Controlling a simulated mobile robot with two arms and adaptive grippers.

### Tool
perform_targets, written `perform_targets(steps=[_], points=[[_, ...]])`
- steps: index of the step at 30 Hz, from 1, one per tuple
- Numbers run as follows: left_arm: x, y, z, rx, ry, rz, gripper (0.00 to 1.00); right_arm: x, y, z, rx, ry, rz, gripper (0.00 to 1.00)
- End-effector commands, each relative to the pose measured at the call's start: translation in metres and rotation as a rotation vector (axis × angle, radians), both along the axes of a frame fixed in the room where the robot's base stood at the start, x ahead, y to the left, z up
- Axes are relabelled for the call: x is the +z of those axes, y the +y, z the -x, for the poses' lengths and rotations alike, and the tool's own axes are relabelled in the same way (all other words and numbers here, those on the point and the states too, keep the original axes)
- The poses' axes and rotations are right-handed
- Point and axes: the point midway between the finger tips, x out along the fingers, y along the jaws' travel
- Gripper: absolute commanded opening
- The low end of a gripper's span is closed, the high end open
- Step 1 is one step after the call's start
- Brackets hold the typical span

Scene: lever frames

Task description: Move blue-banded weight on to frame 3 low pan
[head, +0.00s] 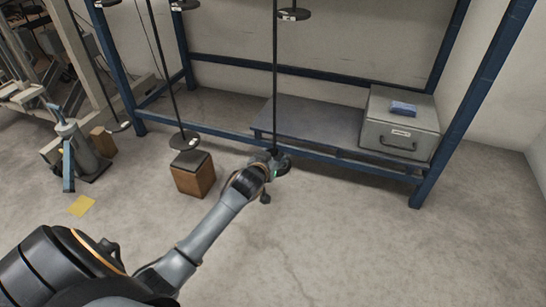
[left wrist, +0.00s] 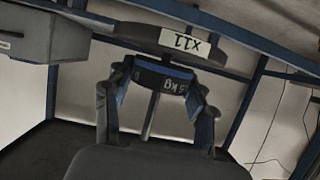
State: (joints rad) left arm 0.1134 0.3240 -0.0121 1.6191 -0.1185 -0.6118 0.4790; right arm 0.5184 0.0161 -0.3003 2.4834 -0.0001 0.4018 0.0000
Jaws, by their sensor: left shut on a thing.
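The blue-banded weight (left wrist: 162,76) is a dark disc marked 5 kg, upside down in the left wrist view. My left gripper (head: 277,163) is shut on it, with a finger on either side (left wrist: 158,100). In that view a pan (left wrist: 140,35) with a white label lies right beside the weight. A thin rod (left wrist: 150,118) runs from the weight between the fingers. I cannot tell whether the weight touches the pan or is around the rod. In the head view my gripper is at the lower end of a long hanging rod (head: 275,80) and hides the weight and pan there.
A blue steel frame (head: 300,148) carries a shelf with a grey drawer box (head: 398,125) at the right. An upper pan (head: 293,14) hangs above. Front floor is clear.

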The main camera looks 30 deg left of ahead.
Motion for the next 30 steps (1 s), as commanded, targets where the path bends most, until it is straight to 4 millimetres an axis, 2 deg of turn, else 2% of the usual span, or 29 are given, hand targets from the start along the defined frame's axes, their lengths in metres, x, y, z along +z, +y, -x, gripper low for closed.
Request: perform_targets(steps=[30], points=[[-0.0055,0.0001,-0.0008,-0.001,-0.006,-0.001,0.14,0.0005,0.0001,0.0002,-0.001,-0.003,0.001,0.85]])
